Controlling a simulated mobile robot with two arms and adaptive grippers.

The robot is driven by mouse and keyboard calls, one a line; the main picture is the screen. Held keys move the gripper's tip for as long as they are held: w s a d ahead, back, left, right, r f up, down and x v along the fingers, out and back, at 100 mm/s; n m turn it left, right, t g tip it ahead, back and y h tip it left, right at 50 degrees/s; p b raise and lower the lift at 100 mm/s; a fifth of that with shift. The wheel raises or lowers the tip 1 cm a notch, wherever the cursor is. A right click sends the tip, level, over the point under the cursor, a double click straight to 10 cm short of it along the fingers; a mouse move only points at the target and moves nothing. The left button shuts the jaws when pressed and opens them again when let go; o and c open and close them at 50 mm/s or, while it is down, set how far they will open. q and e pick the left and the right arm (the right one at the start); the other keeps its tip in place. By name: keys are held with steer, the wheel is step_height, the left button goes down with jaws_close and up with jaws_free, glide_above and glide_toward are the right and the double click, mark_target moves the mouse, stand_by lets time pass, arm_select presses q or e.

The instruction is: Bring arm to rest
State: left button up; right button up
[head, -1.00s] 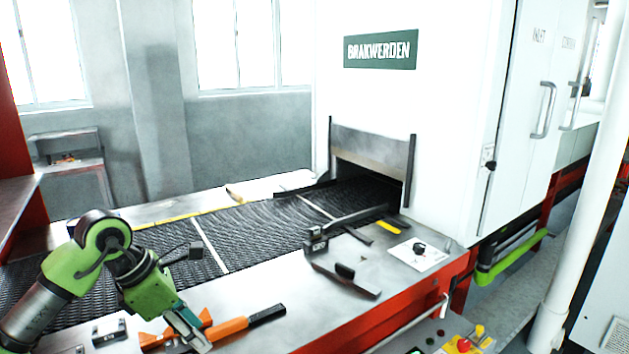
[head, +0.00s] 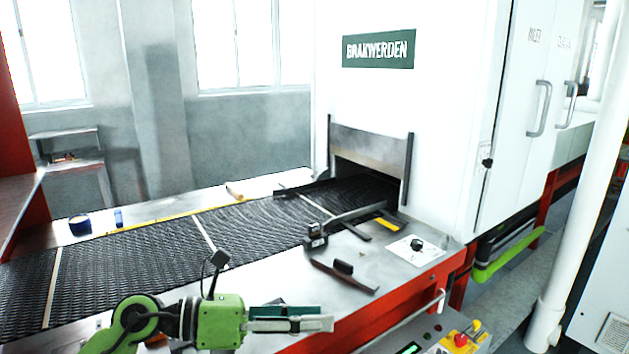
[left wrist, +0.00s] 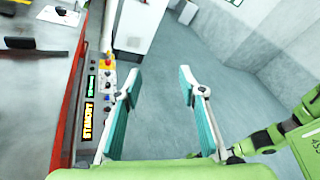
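My left gripper (head: 330,322) is low in the head view, over the front part of the metal bench. Its fingers point right and hold nothing I can see. The left wrist view shows its two teal-padded fingers (left wrist: 158,82) spread apart with an empty gap, grey floor beyond them. Green arm links (left wrist: 268,138) at the right of the wrist view look like my other arm. My right gripper is not seen.
The black mesh belt (head: 130,265) runs into the white oven (head: 440,120). A dark bar tool (head: 343,277) and a white card (head: 417,251) lie on the bench (head: 385,265). A control panel (head: 460,342) is at the front edge. Open floor (left wrist: 220,60) lies beyond.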

arm_select(q)
step_height(320, 180, up, 7)
steer(key=n+t+h, duration=0.4)
steer(key=n+t, duration=0.1)
steer(key=n, duration=0.1)
steer(key=w+a+n+t+y, duration=0.4)
steer(key=a+n+t+y, duration=0.65)
steer(key=n, duration=0.65)
steer(key=s+a+f+n+g+y, duration=0.1)
steer(key=a+f+n+g+y, duration=0.1)
steer(key=a+f+n+y, duration=0.5)
steer(key=s+a+f+n+g+y, duration=0.2)
steer(key=a+f+n+y, duration=0.15)
steer(key=f+n, duration=0.75)
steer(key=s+d+f+n+g+h, duration=0.1)
steer(key=s+f+g, duration=0.5)
steer(key=s+f, duration=0.6)
steer(key=s+d+f+n+g+h, duration=0.15)
steer(key=s+f+g, duration=0.45)
steer(key=s+f, duration=0.6)
steer(key=s+a+f, duration=0.1)
steer(key=s+f, duration=0.2)
steer(key=f, duration=2)
steer(key=s+a+f+g, duration=0.2)
steer(key=s+a+f, duration=0.1)
steer(key=s+f, duration=1.3)
steer(key=shift+s+f+y, duration=0.25)
steer(key=shift+s+y, duration=0.2)
steer(key=shift+s, duration=0.25)
